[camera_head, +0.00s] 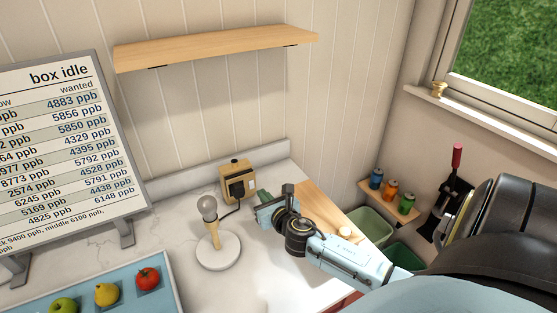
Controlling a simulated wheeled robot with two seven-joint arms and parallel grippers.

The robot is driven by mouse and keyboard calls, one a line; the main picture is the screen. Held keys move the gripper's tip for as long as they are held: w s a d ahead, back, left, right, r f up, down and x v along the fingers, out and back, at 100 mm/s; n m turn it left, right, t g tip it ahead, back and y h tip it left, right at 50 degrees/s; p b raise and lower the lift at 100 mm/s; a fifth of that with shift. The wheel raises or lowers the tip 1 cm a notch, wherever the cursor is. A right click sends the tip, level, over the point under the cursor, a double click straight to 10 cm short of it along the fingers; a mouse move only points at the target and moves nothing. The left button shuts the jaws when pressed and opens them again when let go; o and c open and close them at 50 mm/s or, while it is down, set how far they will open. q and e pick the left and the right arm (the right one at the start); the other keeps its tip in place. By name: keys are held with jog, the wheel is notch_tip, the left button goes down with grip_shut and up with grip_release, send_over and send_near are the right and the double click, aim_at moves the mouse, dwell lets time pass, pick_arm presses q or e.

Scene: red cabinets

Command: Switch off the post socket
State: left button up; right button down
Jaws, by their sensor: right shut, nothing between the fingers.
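The post socket (236,168) is a tan box standing on the white counter near the back wall. A black plug (237,189) sits on its front, and a dark cord runs from it toward a small lamp (211,206). The lamp has a bulb that looks grey, a wooden stem and a round white base. I cannot make out the position of any switch on the socket. My right gripper (264,197) is shut and empty, just right of the socket and apparently a little apart from it. My left gripper is out of view.
A board (66,150) with printed numbers stands at left. A blue tray (67,295) holds several fruits at the front left. A wooden shelf (215,47) is on the wall above. A wooden board (316,205), bins (371,225) and small cans (391,189) are at right.

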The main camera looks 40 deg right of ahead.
jog(key=s+a+r, duration=0.2)
jog(key=s+r, duration=0.1)
jog(key=s, duration=0.3)
jog(key=shift+s+p, duration=0.2)
jog(key=shift+p, duration=0.1)
dwell(0.3)
